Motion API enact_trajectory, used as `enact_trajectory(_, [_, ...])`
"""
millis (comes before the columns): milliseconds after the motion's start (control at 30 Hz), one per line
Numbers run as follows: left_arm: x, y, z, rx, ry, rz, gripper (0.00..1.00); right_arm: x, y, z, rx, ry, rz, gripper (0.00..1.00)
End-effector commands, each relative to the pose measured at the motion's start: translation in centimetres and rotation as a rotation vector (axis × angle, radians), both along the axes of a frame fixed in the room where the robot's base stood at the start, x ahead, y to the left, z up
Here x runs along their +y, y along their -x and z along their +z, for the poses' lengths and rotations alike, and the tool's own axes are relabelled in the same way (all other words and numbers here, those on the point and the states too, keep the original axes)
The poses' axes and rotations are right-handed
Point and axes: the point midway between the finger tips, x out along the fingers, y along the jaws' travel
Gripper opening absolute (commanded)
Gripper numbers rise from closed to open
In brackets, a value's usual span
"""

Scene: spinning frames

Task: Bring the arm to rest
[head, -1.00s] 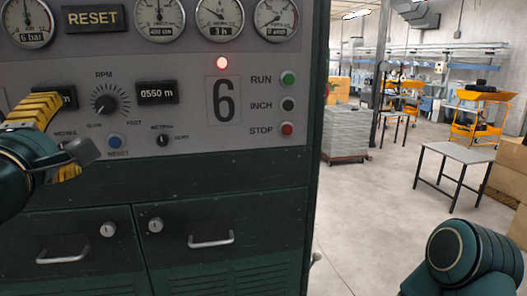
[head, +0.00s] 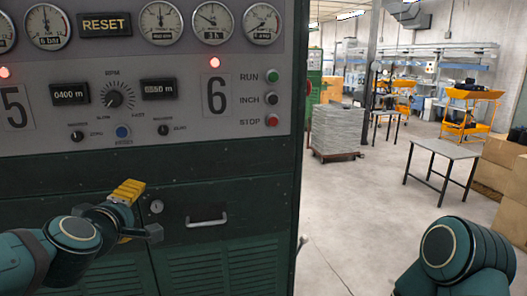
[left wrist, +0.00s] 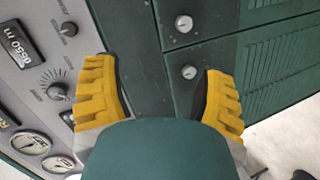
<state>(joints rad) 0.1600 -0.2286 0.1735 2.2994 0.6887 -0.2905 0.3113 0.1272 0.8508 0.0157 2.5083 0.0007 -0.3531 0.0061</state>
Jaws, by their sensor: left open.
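My left gripper (head: 140,212) is in front of the green cabinet doors, below the control panel (head: 190,125). Its yellow fingers are apart with nothing between them. In the left wrist view the open fingers (left wrist: 158,68) frame the cabinet front, with the panel's dials to the left. The panel has an RPM knob (head: 115,95), a left display (head: 70,93) reading 0400 m, and green RUN (head: 272,76), dark INCH (head: 272,99) and red STOP (head: 272,121) buttons. Red lamps glow above the numbers 5 and 6. My right gripper is out of view; only part of that arm shows.
A drawer-style handle (head: 207,220) and a lock (head: 156,206) stick out from the cabinet near my left gripper. To the right is open concrete floor, with a stacked pallet (head: 337,130), a small table (head: 445,150), yellow carts (head: 466,115) and cardboard boxes (head: 500,165).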

Motion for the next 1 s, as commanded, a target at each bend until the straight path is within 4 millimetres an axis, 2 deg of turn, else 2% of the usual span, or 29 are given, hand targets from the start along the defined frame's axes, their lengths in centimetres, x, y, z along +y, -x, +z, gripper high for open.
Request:
enact_trajectory(33, [-0.8, -0.9, -3.5, 0.072, -0.033, -0.041, 0.7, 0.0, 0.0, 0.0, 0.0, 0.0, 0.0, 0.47])
enact_trajectory(133, [-2.4, -1.9, -9.6, 0.19, -0.107, -0.128, 0.7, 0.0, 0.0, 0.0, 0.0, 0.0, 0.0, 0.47])
enact_trajectory(267, [-4.7, -1.9, -17.5, 0.334, -0.195, -0.259, 0.7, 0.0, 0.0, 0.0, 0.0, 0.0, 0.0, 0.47])
enact_trajectory(400, [-7.4, -0.2, -25.6, 0.477, -0.279, -0.421, 0.7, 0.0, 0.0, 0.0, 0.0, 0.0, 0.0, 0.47])
enact_trajectory(467, [-8.6, 0.9, -28.9, 0.535, -0.31, -0.498, 0.7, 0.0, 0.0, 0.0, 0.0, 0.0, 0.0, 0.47])
enact_trajectory(600, [-11.4, 4.7, -36.0, 0.656, -0.37, -0.687, 0.7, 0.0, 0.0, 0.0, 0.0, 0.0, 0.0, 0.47])
enact_trajectory(700, [-13.2, 8.1, -40.4, 0.728, -0.402, -0.827, 0.7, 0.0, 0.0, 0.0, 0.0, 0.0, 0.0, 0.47])
enact_trajectory(800, [-14.7, 11.3, -43.6, 0.78, -0.421, -0.951, 0.7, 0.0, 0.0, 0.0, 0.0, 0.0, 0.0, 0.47])
enact_trajectory(900, [-15.7, 13.9, -45.6, 0.813, -0.431, -1.043, 0.7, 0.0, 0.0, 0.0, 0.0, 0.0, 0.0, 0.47])
enact_trajectory(1000, [-16.3, 15.5, -46.7, 0.832, -0.435, -1.099, 0.7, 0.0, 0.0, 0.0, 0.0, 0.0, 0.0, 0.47])
